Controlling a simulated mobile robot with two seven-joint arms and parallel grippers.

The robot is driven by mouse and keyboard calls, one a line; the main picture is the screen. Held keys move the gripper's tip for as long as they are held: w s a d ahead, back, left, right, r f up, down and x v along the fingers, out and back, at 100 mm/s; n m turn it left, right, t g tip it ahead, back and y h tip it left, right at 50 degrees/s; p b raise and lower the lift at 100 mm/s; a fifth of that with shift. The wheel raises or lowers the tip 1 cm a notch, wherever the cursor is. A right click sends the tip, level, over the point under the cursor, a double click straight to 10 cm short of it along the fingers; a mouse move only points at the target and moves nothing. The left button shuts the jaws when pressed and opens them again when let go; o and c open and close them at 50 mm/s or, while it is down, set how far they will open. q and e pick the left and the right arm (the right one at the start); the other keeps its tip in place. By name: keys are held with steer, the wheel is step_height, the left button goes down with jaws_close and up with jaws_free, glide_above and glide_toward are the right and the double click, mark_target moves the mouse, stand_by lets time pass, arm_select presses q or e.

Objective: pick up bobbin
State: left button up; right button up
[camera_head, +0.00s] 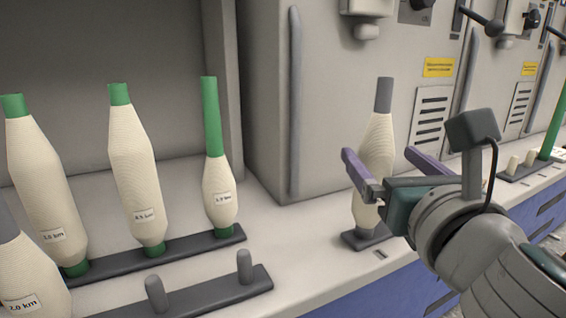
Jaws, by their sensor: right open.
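A cream-wound bobbin with a grey tube top (378,140) stands upright on a small dark base (366,238) at the right of the counter. My right gripper (378,158) is open at this bobbin, with one purple finger to its left and the other to its right. I cannot tell whether either finger touches it. The left finger and the gripper body hide part of its lower half. My left gripper is not in view.
Bobbins with green tubes (137,175) (218,190) (42,180) stand on a dark rack (190,244) at left. A grey-topped bobbin (25,270) stands in front. A front rack (215,296) has bare pegs. Grey machine cabinets (265,100) rise behind the counter.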

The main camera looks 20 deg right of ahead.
mark_target(369, 143)
steer(key=shift+w+d, duration=0.15)
steer(key=shift+w, duration=0.25)
steer(key=b+x, duration=0.2)
steer(key=x, duration=0.3)
steer(key=shift+r, duration=0.15)
steer(key=shift+c, duration=1.3)
jaws_close()
steer(key=shift+r, duration=0.15)
